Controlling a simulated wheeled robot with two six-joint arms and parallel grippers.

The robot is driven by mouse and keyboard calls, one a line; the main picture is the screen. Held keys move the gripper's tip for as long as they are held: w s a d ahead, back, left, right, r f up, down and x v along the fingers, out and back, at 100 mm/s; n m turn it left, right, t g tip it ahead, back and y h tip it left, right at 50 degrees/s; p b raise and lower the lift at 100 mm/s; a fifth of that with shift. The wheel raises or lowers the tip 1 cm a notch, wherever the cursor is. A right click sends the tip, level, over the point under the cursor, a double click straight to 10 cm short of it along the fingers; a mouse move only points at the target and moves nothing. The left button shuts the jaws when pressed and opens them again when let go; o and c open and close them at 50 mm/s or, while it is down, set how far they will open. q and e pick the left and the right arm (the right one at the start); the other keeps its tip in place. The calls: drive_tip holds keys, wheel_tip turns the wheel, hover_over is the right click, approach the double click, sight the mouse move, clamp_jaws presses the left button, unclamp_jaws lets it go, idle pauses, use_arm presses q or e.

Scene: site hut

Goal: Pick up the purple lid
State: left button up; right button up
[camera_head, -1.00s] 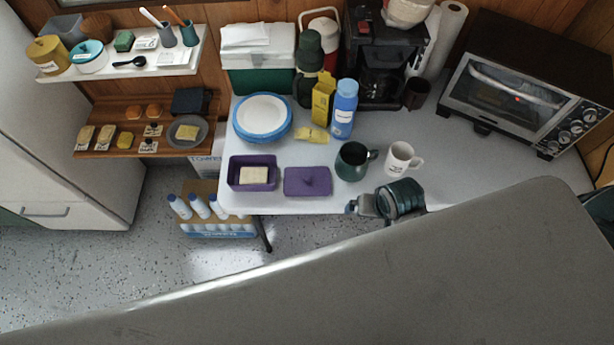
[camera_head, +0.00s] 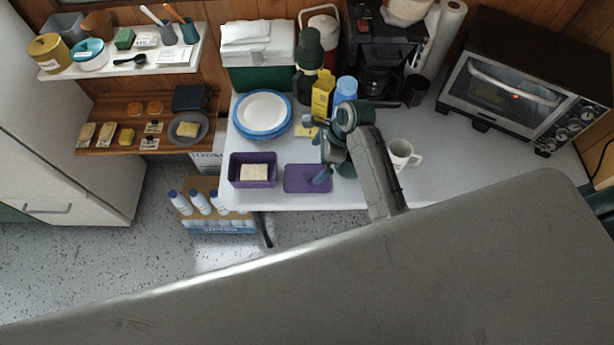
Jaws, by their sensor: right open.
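The purple lid (camera_head: 302,181) lies flat on the table, just right of the purple open box (camera_head: 252,181), which holds a pale yellow block (camera_head: 254,172). My right gripper (camera_head: 317,151) is open, reaching in from the lower right over the table. One finger shows in front of the lid's right part and hides the knob area; the other is farther back, near the yellow carton. I cannot tell how high it is above the lid. It looks empty. My left gripper is not in view.
The dark green mug (camera_head: 346,170) is mostly hidden behind my right arm, and the white mug (camera_head: 400,155) stands right of it. Blue-rimmed plates (camera_head: 262,113), a yellow carton (camera_head: 322,92) and a partly covered blue bottle (camera_head: 346,88) stand behind the lid.

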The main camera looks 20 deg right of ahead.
sight(307, 174)
drive_tip(key=x, duration=0.3)
drive_tip(key=shift+a+f, duration=0.15)
drive_tip(key=shift+f, duration=0.1)
drive_tip(key=shift+a+f+p, duration=0.2)
drive_tip(key=shift+f+p, duration=0.3)
drive_tip(key=shift+p, duration=0.05)
drive_tip(key=p+x, duration=0.1)
drive_tip(key=x, duration=0.2)
drive_tip(key=shift+s+f, duration=0.15)
drive_tip(key=shift+f, duration=0.15)
drive_tip(key=shift+a+f, duration=0.1)
drive_tip(key=shift+f, duration=0.35)
drive_tip(key=shift+c, duration=0.2)
drive_tip(key=c, duration=0.8)
drive_tip(key=shift+r, duration=0.1)
